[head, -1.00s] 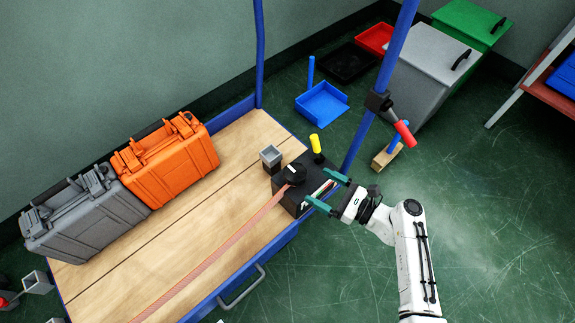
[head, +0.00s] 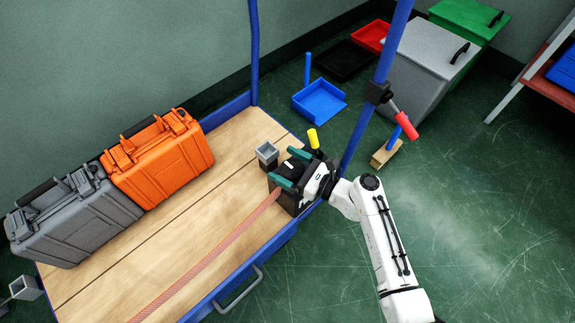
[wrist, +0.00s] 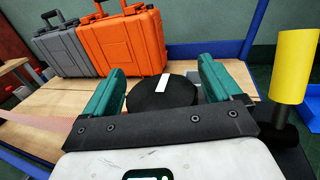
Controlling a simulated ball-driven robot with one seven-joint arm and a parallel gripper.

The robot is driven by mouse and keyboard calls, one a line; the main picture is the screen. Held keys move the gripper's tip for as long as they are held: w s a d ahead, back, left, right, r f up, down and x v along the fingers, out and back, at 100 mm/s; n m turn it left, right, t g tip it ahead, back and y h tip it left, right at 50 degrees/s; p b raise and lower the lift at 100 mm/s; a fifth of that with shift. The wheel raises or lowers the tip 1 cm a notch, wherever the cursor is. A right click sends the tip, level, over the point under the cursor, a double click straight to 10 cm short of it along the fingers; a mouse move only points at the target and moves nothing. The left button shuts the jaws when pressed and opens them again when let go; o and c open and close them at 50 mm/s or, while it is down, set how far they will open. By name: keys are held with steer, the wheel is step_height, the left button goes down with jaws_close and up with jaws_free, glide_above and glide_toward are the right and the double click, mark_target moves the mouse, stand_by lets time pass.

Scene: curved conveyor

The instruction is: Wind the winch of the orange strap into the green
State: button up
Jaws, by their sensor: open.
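The winch is a black box (head: 286,203) at the right end of the wooden cart deck. The orange strap (head: 215,250) runs from it along the deck to the lower left; it also shows in the wrist view (wrist: 45,135). My gripper (head: 289,169) is open above the winch. In the wrist view, a round black knob (wrist: 150,99) with a white mark lies between the green fingers of my gripper (wrist: 160,80), with a gap visible on its right. Contact on the left is unclear. A yellow-gripped lever (head: 313,138) stands behind the winch. No green marking shows; my gripper covers much of the box.
An orange case (head: 160,165) and a grey case (head: 75,220) stand on the deck (head: 190,225). A small grey square tube (head: 267,156) stands beside the winch. A blue post (head: 382,70) with a red-handled lever (head: 404,122) rises close to my arm.

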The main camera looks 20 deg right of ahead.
steer(key=c, duration=1)
steer(key=shift+o, duration=0.2)
steer(key=shift+s+m+t+h+p, duration=0.1)
steer(key=shift+m+t+h+p, duration=0.2)
steer(key=shift+m+t+h, duration=0.15)
